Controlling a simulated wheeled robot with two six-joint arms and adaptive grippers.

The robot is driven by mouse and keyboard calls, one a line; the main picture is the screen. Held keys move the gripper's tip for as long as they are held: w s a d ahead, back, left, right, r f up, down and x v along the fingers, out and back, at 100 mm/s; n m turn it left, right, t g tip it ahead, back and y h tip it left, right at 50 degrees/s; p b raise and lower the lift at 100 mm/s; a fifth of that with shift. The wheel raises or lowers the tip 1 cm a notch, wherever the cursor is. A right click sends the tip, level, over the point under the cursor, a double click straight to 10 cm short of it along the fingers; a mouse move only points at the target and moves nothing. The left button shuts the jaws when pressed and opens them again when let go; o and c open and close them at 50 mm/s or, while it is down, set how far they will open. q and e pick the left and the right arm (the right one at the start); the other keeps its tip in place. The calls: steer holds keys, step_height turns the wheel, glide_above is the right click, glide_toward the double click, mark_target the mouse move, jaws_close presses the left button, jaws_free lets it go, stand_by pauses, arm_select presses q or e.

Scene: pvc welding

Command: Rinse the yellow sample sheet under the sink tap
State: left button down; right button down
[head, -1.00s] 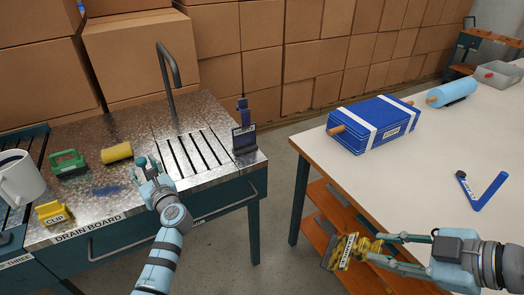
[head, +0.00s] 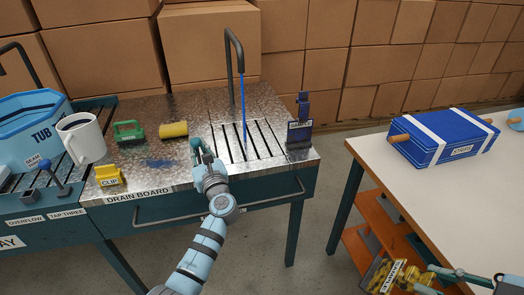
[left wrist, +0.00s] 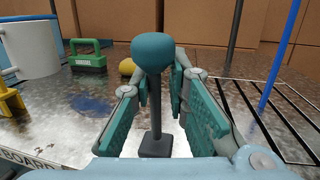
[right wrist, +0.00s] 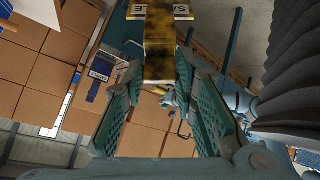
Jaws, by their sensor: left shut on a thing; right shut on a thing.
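The yellow, dark-mottled sample sheet (head: 377,276) with a white label is low at the right of the head view, beside the right table. My right gripper (head: 432,279) is shut on it; the sheet also shows between the fingers in the right wrist view (right wrist: 160,45). The dark tap (head: 232,62) stands at the back of the sink, and a blue water stream (head: 243,112) falls from it to the slotted drain (head: 262,139). My left gripper (head: 201,150) is shut on a teal-knobbed lever (left wrist: 155,53), left of the stream. The sheet is well away from the water.
A green-handled brush (head: 129,131), yellow roll (head: 174,130), yellow clip (head: 108,175) and white mug (head: 82,137) stand on the drain board's left. A blue stand (head: 300,133) is right of the drain. A floor gap separates the sink from the white table (head: 440,185).

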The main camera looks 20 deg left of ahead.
arm_select(q)
steer(key=shift+s+f+y+b, duration=0.2)
steer(key=shift+f+y+b, duration=0.1)
steer(key=shift+b, duration=0.1)
steer(key=shift+r, duration=0.3)
steer(key=c, duration=1.4)
jaws_free()
steer(key=shift+s+a, duration=0.15)
steer(key=shift+s, duration=0.05)
steer(key=shift+o, duration=0.2)
steer(key=shift+w, duration=0.1)
steer(key=shift+d, duration=0.3)
steer(key=v, duration=1.1)
steer(key=shift+s+f, duration=0.2)
steer(key=shift+s, duration=0.25)
steer(key=shift+d, duration=0.1)
